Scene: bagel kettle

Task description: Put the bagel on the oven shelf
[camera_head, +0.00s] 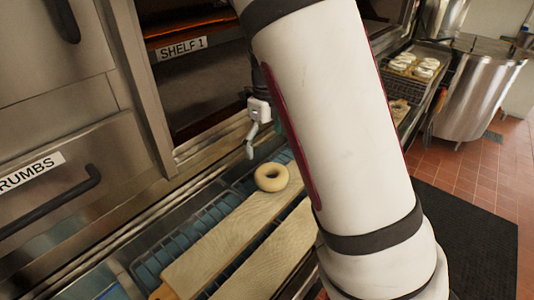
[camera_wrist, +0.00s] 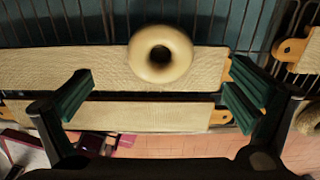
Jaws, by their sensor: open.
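The pale, round bagel (camera_head: 271,177) lies on the far end of a long wooden board (camera_head: 215,238) in the head view. In the wrist view the bagel (camera_wrist: 160,54) sits at the upper middle, beyond my fingertips. My gripper (camera_wrist: 158,95) is open and empty, its two green-padded fingers wide apart. In the head view my gripper (camera_head: 252,140) is partly seen above and behind the bagel, apart from it; my arm hides much of it. The oven opening, labelled SHELF 1 (camera_head: 181,48), is at the upper left, with a dark interior and an orange glow.
A second board (camera_head: 275,250) lies beside the first on the blue rack (camera_head: 150,268). A drawer labelled CRUMBS (camera_head: 30,172) is at the left. A tray of several bagels (camera_head: 415,65) and a steel kettle (camera_head: 478,95) stand at the right. A dark mat (camera_head: 465,240) covers floor there.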

